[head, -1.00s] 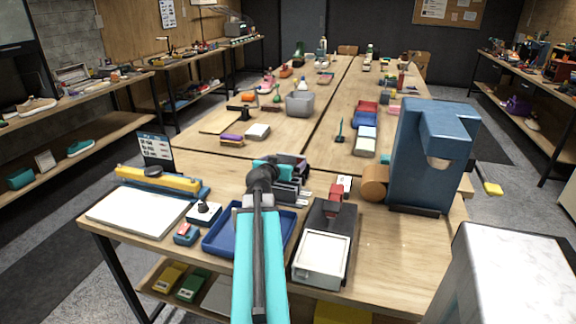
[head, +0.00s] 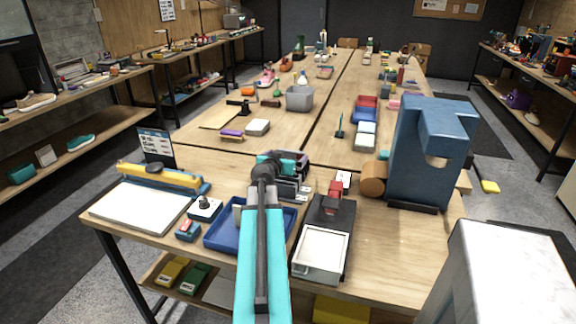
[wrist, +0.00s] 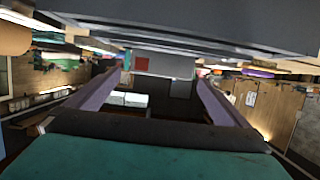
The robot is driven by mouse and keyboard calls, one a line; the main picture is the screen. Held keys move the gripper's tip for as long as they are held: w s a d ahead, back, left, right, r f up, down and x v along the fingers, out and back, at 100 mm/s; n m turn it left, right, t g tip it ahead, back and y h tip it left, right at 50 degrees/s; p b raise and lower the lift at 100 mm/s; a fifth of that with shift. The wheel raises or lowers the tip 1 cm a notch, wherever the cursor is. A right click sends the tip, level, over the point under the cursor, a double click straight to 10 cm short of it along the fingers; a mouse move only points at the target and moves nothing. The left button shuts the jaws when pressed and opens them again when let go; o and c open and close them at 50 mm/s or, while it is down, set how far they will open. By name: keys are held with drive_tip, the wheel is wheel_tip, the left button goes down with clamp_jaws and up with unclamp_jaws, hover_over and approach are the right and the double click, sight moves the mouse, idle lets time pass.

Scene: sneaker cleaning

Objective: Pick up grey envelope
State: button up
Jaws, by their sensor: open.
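My gripper (head: 289,162) is at the far end of my teal arm, over the near table, and mostly hidden by the arm in the head view. In the wrist view its two purple fingers (wrist: 161,80) are spread apart with nothing held between them. A flat grey piece with a red square (wrist: 164,63), which looks like the grey envelope, shows between and beyond the fingertips. Grey upright slabs of a holder (head: 292,190) stand just below the gripper in the head view. I cannot tell which slab there is the envelope.
A blue tray (head: 222,236) lies under my arm. A dark device with a white top (head: 321,250) stands to its right. A large blue machine (head: 425,150) stands further right. A white pad with a yellow bar (head: 135,208) lies at the left. Bare wood shows at front right (head: 395,255).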

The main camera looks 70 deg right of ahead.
sight(290, 153)
drive_tip(key=shift+p+x, duration=0.7)
drive_tip(key=shift+x, duration=0.85)
drive_tip(key=shift+p+x, duration=0.3)
drive_tip(key=shift+x, duration=0.75)
drive_tip(key=c, duration=0.7)
